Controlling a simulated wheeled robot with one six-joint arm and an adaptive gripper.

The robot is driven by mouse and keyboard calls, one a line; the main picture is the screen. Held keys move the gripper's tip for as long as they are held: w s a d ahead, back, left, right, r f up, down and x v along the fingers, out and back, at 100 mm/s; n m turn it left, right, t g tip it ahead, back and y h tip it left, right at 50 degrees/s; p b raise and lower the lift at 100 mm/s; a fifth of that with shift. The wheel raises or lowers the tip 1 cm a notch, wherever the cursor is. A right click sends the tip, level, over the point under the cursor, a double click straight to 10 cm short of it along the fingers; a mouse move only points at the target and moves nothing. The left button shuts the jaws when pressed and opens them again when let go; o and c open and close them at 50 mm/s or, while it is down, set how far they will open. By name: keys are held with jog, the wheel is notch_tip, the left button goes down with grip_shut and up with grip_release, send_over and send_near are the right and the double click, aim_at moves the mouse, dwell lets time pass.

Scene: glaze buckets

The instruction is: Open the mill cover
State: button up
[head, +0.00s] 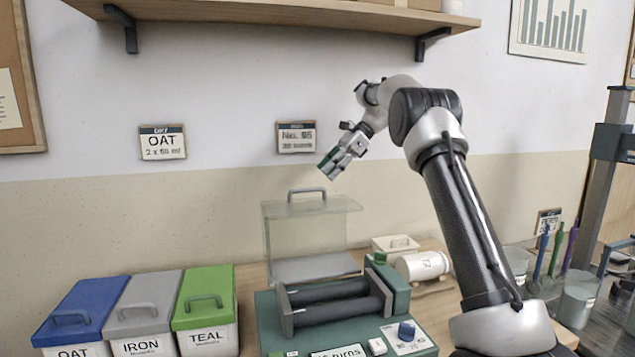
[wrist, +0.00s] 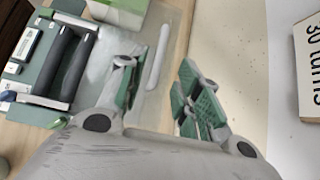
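The mill (head: 345,315) has a green body with two dark rollers (head: 335,300) lying bare on it. Its clear cover (head: 300,232) stands upright behind the rollers, with a grey handle (head: 307,192) along its top edge. The rollers also show in the wrist view (wrist: 70,65), and the handle (wrist: 157,57) shows there beyond the fingers. My gripper (head: 329,167) is above the handle and slightly to its right, apart from it.
Blue (head: 82,308), grey (head: 145,303) and green (head: 205,297) lidded bins stand left of the mill. A white jar (head: 422,265) lies on its side to the right. Beakers (head: 578,300) stand further right. A shelf (head: 290,12) overhangs the wall above.

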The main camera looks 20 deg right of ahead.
jog(key=shift+v, duration=1.95)
jog(key=s+r+n+t+h, duration=0.1)
jog(key=s+r+n+h, duration=0.25)
jog(key=s, duration=0.95)
jog(key=s+r+n+t+h, duration=0.15)
jog(key=s+n, duration=0.35)
jog(key=s, duration=0.8)
jog(key=s+d+f+n+h, duration=0.2)
jog(key=s+f+n, duration=0.2)
jog(key=s, duration=0.7)
jog(key=s+d+f+n+t+h, duration=0.1)
jog(key=s+d+f+n+h, duration=0.1)
jog(key=s+f+n, duration=0.3)
jog(key=s+f, duration=0.4)
jog(key=s, duration=0.2)
jog(key=shift+d, duration=0.2)
